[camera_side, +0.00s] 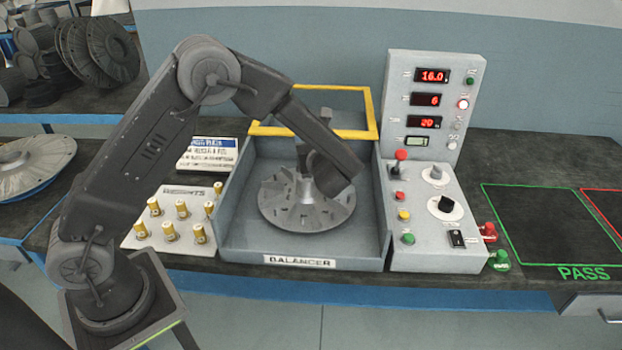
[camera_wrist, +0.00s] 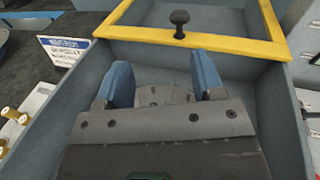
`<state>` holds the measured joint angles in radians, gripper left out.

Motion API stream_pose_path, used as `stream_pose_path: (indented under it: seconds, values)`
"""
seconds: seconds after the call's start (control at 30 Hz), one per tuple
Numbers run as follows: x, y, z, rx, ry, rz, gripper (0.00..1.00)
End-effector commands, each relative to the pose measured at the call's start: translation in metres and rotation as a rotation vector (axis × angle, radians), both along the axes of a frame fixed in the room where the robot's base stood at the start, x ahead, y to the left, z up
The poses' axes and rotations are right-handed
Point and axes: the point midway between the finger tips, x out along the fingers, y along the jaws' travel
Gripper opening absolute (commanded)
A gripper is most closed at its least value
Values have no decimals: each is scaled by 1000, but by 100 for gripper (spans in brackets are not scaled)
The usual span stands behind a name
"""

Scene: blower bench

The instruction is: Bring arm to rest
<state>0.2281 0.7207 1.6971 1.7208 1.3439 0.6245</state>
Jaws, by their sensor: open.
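My arm reaches over the balancer (camera_side: 235,235), a grey open box with a yellow-framed lid (camera_side: 374,110) raised at its back. A round grey impeller (camera_side: 290,215) with a central hub lies inside it. My gripper hangs above the impeller in the side view, where my wrist hides its fingers. The lid's dark knob (camera_wrist: 180,18) stands ahead of the fingers.
A control panel (camera_side: 430,215) with red displays and knobs stands right of the balancer. Several brass weights (camera_side: 170,232) stand on a board at left. A green-outlined PASS area (camera_side: 545,225) is empty. Another impeller (camera_side: 35,165) lies at far left.

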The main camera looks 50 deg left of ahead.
Motion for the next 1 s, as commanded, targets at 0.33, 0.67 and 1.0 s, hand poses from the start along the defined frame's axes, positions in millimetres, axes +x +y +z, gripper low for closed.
stream_pose_path:
  seconds: [0.33,0.67,1.0]
  values:
    - [-123,10,62,-619,-329,403,62]
    - [-227,-38,89,-1243,-707,776,62]
    - [-288,-97,110,-1802,-1030,1100,62]
